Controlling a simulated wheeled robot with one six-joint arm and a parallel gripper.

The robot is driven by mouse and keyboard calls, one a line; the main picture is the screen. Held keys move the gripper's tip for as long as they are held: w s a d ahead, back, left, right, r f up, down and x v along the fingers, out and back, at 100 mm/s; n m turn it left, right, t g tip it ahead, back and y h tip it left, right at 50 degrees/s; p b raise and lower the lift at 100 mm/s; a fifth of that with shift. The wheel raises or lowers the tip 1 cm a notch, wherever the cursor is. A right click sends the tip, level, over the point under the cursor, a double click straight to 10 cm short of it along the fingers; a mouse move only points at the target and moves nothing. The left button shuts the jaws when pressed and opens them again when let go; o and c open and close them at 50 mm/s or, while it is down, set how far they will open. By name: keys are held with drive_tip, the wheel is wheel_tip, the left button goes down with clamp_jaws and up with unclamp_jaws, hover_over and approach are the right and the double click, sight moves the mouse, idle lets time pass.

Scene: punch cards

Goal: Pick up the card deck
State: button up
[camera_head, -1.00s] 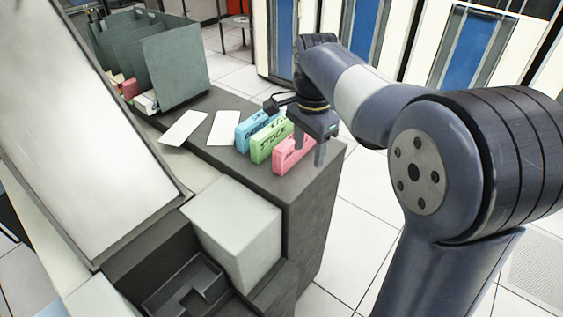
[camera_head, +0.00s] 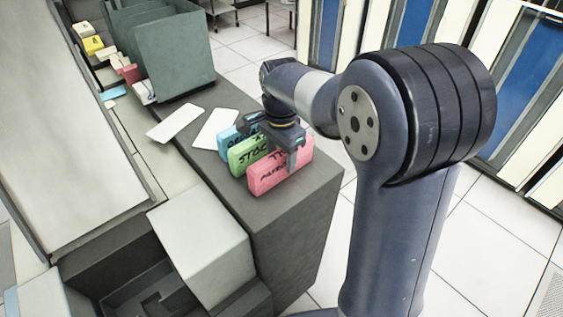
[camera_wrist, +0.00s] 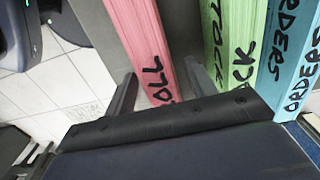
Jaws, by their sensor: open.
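Three card decks stand on edge in a row on the dark counter. The pink deck (camera_head: 265,182), lettered "PAYROLL", is nearest the counter's end. The green deck (camera_head: 240,160) reads "STOCK", and the blue deck (camera_head: 227,138) reads "ORDERS". My gripper (camera_head: 287,152) is over the pink deck, pointing down. In the wrist view my open fingers (camera_wrist: 160,72) lie on either side of the pink deck (camera_wrist: 150,45). One finger is in the gap between it and the green deck (camera_wrist: 213,50). The blue deck (camera_wrist: 290,70) is farther right.
Two blank white cards (camera_head: 174,123) lie flat beside the decks. A green-grey divider rack (camera_head: 175,58) stands behind on the counter (camera_head: 290,215). A pale box-shaped block (camera_head: 200,240) is at the front. Tiled floor is open to the right.

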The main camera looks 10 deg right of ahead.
drive_tip(key=shift+f, duration=1.2)
clamp_jaws()
